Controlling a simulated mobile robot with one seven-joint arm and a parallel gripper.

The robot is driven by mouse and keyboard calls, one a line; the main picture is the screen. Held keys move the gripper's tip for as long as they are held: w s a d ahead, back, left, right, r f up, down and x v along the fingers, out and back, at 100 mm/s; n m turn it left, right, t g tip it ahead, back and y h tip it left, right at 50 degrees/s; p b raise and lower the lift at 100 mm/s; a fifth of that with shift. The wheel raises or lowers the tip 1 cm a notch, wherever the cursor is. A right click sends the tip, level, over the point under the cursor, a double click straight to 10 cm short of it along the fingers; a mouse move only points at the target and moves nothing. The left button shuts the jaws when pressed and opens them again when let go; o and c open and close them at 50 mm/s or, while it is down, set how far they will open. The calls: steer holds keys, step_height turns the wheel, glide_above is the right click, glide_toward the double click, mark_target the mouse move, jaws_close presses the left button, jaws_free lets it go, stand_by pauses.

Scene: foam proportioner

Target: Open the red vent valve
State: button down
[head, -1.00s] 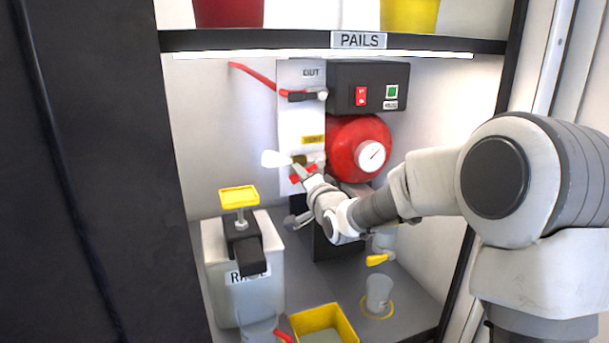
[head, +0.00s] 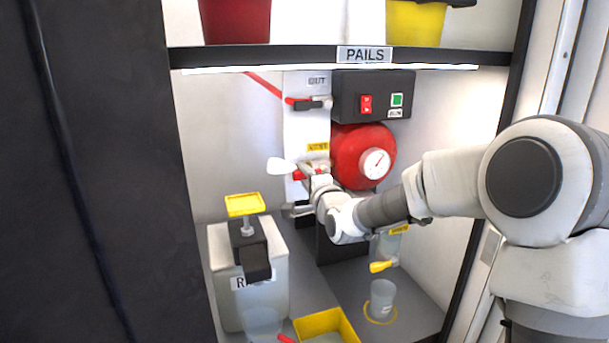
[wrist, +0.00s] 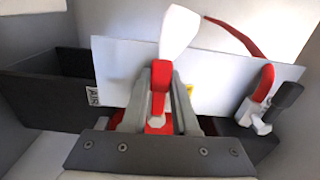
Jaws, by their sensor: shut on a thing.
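The red vent valve handle (wrist: 159,88) stands between the two fingers of my gripper (wrist: 157,92) in the wrist view. My gripper is shut on it. In the head view my gripper (head: 313,172) is at the lower part of the white panel (head: 305,120), just under a yellow label (head: 318,147). Only a little red of the handle (head: 299,175) shows there, left of the fingers. A white paddle-shaped piece (wrist: 178,32) rises beyond the handle; in the head view it (head: 281,166) sticks out to the left. The valve body is mostly hidden by the fingers.
A red round tank with a gauge (head: 375,162) is close right of my gripper. A black switch box (head: 347,98) and a red OUT lever (head: 297,102) are above. A white jug (head: 250,295), a yellow tray (head: 326,323) and a clear cup (head: 382,298) stand below.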

steer(key=c, duration=0.7)
jaws_free()
steer(key=p+v, duration=0.3)
steer(key=v, duration=1.4)
steer(key=shift+s, duration=0.2)
